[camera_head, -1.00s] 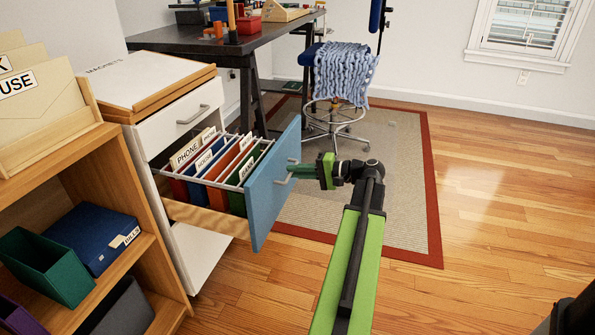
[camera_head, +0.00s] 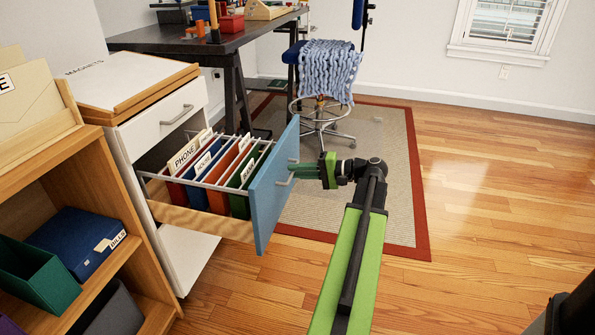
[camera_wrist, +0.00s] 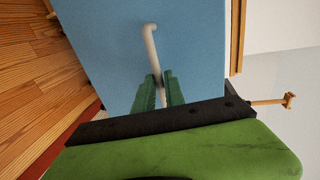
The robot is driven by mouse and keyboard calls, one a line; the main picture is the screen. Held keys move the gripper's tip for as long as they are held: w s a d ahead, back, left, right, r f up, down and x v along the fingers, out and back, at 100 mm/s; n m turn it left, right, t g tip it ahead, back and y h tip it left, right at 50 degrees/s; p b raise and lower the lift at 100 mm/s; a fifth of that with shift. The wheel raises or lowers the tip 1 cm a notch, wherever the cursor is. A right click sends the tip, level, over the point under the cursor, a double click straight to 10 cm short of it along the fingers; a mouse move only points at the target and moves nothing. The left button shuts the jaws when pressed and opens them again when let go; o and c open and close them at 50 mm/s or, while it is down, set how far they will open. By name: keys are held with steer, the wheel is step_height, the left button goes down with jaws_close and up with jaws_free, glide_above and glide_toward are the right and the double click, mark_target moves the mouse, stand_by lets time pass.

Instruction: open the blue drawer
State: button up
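The blue drawer (camera_head: 268,200) stands well out from the white cabinet (camera_head: 135,140), with hanging folders showing inside it. Its pale bar handle (camera_wrist: 149,48) is on the blue front panel. My gripper (camera_head: 296,172) is at this handle in the head view. In the wrist view, the green fingers of my gripper (camera_wrist: 158,82) lie on either side of the handle, close against it, and look shut on it. The lower part of the handle is hidden between the fingers.
A wooden shelf (camera_head: 134,262) with bins stands left of the cabinet. A dark desk (camera_head: 165,38) and a stool with a blue knitted throw (camera_head: 327,72) are behind. The wood floor (camera_head: 490,220) to the right is clear.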

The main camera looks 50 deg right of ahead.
steer(key=shift+o, duration=1.4)
steer(key=shift+a, duration=0.1)
steer(key=shift+s, duration=0.1)
steer(key=p+v, duration=0.3)
steer(key=v, duration=1.4)
steer(key=shift+s, duration=0.1)
